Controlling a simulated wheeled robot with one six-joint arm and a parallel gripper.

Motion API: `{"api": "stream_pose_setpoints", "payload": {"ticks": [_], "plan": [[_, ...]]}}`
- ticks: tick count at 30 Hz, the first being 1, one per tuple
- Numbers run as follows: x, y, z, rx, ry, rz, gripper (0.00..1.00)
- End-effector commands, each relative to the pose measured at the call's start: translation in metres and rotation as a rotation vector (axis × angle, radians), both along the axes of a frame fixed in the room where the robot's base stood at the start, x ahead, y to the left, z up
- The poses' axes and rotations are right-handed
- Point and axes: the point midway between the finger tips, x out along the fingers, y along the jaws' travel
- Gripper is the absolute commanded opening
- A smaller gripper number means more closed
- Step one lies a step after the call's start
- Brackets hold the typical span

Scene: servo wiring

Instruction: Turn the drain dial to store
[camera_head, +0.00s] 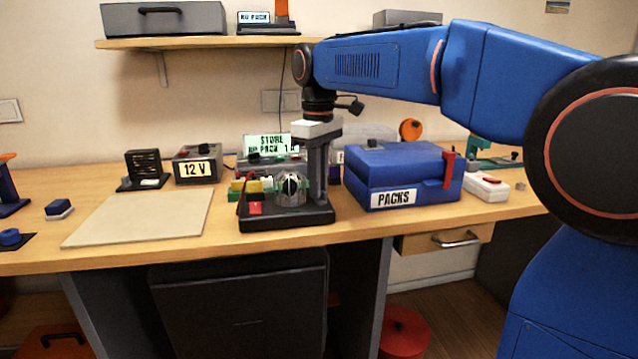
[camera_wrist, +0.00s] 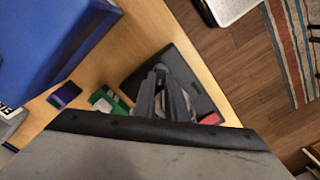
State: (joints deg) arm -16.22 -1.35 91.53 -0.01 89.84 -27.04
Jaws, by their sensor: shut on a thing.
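A low black unit (camera_head: 285,218) stands on the bench in the head view, with a red piece (camera_head: 255,208) and a round grey part with a black centre (camera_head: 291,187) on it. I cannot tell whether that round part is the dial. My gripper (camera_head: 318,198) points straight down over the unit's right side, its fingers close together. In the wrist view my gripper (camera_wrist: 160,72) is shut low over the same black unit (camera_wrist: 190,65). What is between the fingertips, apparently the drain dial, is hidden. A lit display (camera_head: 270,145) behind reads STORE and NO PACK.
A blue PACKS box (camera_head: 400,172) stands close to the right of my gripper. A 12 V supply (camera_head: 196,165) and a black stand (camera_head: 144,168) are at the back left. A bare beige mat (camera_head: 140,220) lies left of the unit. A shelf (camera_head: 205,42) hangs above.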

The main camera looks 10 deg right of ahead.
Motion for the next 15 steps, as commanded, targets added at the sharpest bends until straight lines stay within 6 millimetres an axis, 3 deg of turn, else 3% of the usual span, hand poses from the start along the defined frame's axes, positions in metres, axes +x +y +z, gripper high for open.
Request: {"api": "stream_pose_setpoints", "payload": {"ticks": [15], "plan": [[-0.0015, 0.0015, 0.0006, 0.0, -0.001, 0.271, 0.0]]}}
